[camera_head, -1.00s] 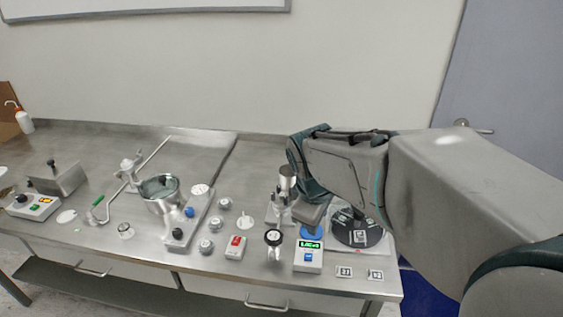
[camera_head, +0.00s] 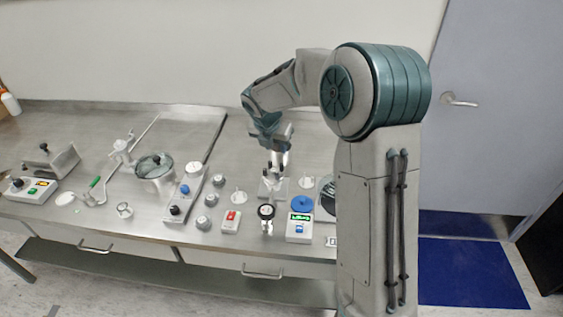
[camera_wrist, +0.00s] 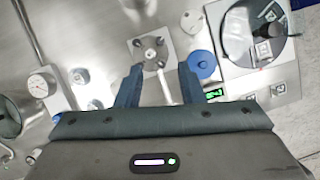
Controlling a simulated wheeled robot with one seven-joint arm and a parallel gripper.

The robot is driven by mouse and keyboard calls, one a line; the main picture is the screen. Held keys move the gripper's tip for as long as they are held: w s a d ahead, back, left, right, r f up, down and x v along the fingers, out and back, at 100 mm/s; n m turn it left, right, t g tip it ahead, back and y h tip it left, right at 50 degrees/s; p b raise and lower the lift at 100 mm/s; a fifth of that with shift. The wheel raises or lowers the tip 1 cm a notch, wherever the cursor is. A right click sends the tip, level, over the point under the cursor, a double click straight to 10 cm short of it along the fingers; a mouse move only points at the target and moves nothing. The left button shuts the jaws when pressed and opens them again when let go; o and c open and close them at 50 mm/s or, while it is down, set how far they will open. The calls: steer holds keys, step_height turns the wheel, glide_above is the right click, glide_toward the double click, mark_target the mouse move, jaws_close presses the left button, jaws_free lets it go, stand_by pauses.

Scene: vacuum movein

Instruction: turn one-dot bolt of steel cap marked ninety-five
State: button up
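A square steel plate (camera_wrist: 150,54) with several dark bolts around a round metal centre lies ahead of my gripper in the wrist view. It appears to be the steel fixture (camera_head: 272,188) under my gripper in the head view. No ninety-five marking or dots on the bolts are legible. My gripper (camera_wrist: 160,72) is open, its two blue fingers spread on either side of the view's middle with nothing visibly held. The plate shows just beyond and between the fingertips. In the head view my gripper hangs over the fixture, partly hiding it; whether it touches is unclear.
A blue round disc (camera_wrist: 202,65) on a box with a green display (camera_head: 300,217) is right of the plate. A black-faced gauge (camera_head: 267,212) and a red-switch box (camera_head: 231,221) stand in front. A black disc (camera_wrist: 262,30) lies farther right. A glass-lidded pot (camera_head: 154,166) is left.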

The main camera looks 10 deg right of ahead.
mark_target(282, 165)
steer(key=p+x, duration=0.1)
steer(key=x, duration=1)
steer(key=shift+f, duration=0.35)
jaws_close()
